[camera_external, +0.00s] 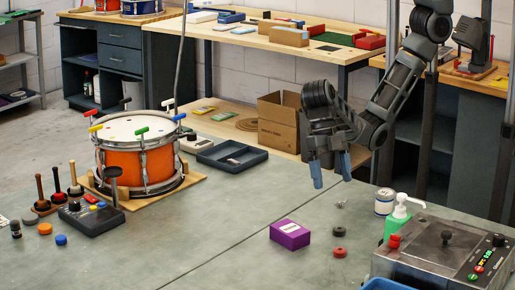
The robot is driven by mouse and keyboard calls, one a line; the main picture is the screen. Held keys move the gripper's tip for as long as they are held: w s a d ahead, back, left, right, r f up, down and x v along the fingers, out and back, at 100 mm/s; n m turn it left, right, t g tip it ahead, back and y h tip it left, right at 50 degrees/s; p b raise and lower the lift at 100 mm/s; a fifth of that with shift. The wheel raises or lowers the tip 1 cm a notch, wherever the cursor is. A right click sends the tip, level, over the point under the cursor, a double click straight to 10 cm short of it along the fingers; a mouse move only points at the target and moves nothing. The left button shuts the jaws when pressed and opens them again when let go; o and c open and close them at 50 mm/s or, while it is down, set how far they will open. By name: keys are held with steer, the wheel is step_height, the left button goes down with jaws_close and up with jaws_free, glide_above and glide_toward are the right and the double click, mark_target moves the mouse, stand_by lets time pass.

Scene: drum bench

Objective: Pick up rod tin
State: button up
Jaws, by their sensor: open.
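A small round tin (384,202) with a pale label stands upright on the grey bench top, left of the green pump bottle. It is the only tin-like thing that I can make out, and its contents are too small to tell. My gripper (332,182) hangs above the bench to the left of the tin, apart from it. Its two blue-tipped fingers point down and are spread open, with nothing between them.
A green pump bottle (397,219) and a metal machine (440,255) stand close right of the tin. A purple box (290,235), two small discs and small metal bits (341,204) lie nearby. An orange drum (137,155) stands left. The bench middle is clear.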

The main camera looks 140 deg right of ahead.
steer(key=a+r+n+t+b, duration=0.1)
steer(key=a+r+n+b, duration=0.1)
steer(key=a+r+n, duration=0.4)
steer(key=n+g+h+b, duration=0.3)
steer(key=n+h+b, duration=0.15)
steer(key=n, duration=1.15)
glide_above(385, 192)
steer(key=s, duration=0.1)
steer(key=f, duration=0.9)
steer(key=shift+s+a+f+b, duration=0.1)
steer(key=shift+a+f+b, duration=0.05)
steer(key=shift+a+b, duration=0.2)
step_height(385, 192, down, 2)
steer(key=shift+d+f, duration=0.1)
steer(key=shift+f, duration=0.1)
steer(key=shift+w+d+f, duration=0.1)
steer(key=shift+w+f, duration=0.05)
steer(key=shift+f, duration=0.7)
steer(key=shift+w+d+f, duration=0.1)
steer(key=shift+w+f, duration=0.05)
steer(key=shift+f, duration=0.65)
steer(key=shift+w+d+f, duration=0.1)
steer(key=shift+w+f, duration=0.05)
steer(key=shift+f, duration=0.7)
steer(key=c, duration=1.1)
steer(key=shift+r, duration=0.1)
